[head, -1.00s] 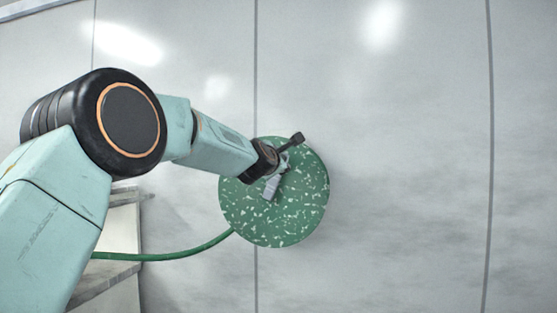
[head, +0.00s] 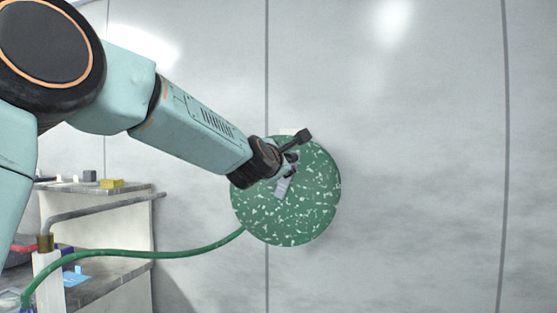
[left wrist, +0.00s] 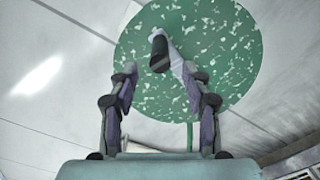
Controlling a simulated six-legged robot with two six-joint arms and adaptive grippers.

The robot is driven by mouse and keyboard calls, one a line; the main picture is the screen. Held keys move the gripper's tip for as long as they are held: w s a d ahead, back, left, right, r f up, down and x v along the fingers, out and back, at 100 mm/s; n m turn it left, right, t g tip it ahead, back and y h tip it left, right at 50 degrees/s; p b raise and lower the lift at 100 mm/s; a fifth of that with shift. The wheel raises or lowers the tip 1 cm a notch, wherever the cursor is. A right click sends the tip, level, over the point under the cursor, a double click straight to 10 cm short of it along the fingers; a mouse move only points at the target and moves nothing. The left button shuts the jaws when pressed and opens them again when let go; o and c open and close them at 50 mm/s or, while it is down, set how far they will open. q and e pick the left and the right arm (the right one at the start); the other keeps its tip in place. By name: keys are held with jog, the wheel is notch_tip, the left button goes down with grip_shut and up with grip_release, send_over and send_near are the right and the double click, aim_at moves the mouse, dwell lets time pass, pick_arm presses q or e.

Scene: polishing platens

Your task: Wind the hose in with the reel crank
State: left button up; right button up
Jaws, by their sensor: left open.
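The hose reel is a green disc with white specks (head: 305,205) on the grey wall, in the middle of the head view. It fills the top of the left wrist view (left wrist: 230,50). A green hose (head: 130,253) runs from its lower left edge. In the left wrist view the crank has a pale arm (left wrist: 179,62) and a black handle (left wrist: 159,52). My left gripper (left wrist: 160,78) is open, its fingers spread to either side, with the handle ahead between them. In the head view the gripper (head: 286,172) is in front of the disc and hides most of the crank.
The wall to the right of the reel is bare. My right gripper is out of view.

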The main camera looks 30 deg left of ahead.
pick_arm(q)
jog(key=v, duration=0.4)
jog(key=shift+w, duration=0.15)
dwell(0.4)
